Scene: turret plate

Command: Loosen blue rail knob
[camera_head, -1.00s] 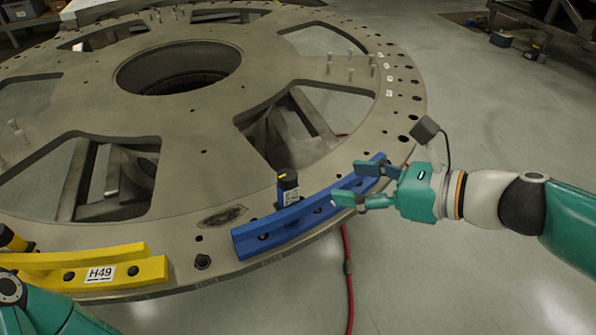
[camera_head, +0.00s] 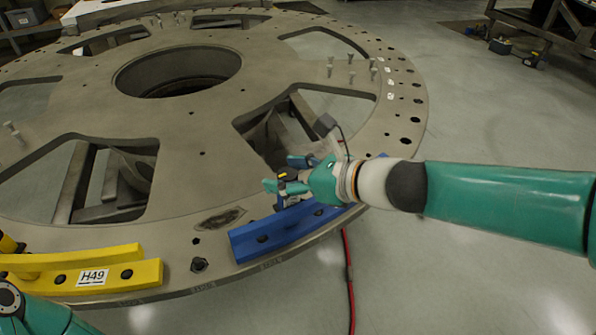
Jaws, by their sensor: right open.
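The blue rail (camera_head: 262,240) lies along the near rim of the grey turret plate. Its knob (camera_head: 288,173), a black upright cylinder with a yellow mark on top, stands at the rail's back edge. My right gripper (camera_head: 280,174) is open, with one finger on the near left side of the knob and the other on its far side. I cannot tell if the fingers touch it. The knob's lower part and the rail's right end are partly hidden by my right gripper and arm. My left gripper is out of view; only part of my left arm shows at bottom left.
The turret plate (camera_head: 213,150) has large cutouts, a round centre hole and several upright pins. A yellow rail (camera_head: 130,274) labelled H49 lies to the left, with its own dark knob (camera_head: 8,243). A red cable (camera_head: 348,270) hangs down beside the plate.

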